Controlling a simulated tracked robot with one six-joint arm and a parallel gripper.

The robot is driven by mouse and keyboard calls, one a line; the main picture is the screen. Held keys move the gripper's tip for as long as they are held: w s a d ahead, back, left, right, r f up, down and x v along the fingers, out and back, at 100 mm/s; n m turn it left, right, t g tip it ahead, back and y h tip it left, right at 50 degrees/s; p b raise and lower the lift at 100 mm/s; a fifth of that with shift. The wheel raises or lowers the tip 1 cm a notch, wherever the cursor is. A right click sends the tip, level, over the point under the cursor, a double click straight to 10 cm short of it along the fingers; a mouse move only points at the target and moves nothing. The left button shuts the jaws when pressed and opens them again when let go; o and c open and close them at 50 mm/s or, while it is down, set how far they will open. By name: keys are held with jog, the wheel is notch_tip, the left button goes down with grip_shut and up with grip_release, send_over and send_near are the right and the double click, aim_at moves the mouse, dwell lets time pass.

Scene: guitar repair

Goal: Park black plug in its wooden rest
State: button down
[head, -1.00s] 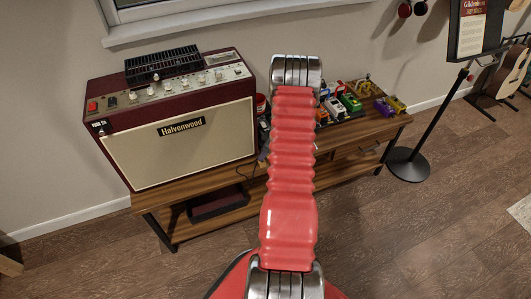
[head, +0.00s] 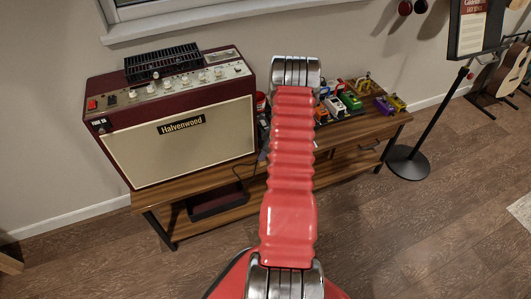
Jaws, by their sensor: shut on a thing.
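My gripper is not visible; my own red ribbed arm runs up the middle of the head view and hides what lies behind it. I cannot make out the black plug or its wooden rest. A thin dark cable (head: 249,173) hangs near the front edge of the wooden bench (head: 345,158), just left of my arm, and its upper end is lost behind the arm.
A maroon and cream amplifier (head: 176,145) stands on the bench's left, with a black slotted box (head: 161,62) on top. Several coloured pedals (head: 350,101) sit at the right. A black stand (head: 408,163) and guitar (head: 509,72) are farther right. The floor in front is clear.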

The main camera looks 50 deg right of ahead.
jog(key=c, duration=1.7)
grip_release()
jog(key=shift+c, duration=0.2)
jog(key=shift+o, duration=0.5)
jog(key=o, duration=0.3)
jog(key=shift+w, duration=0.1)
jog(key=shift+r, duration=0.1)
jog(key=shift+r, duration=3.9)
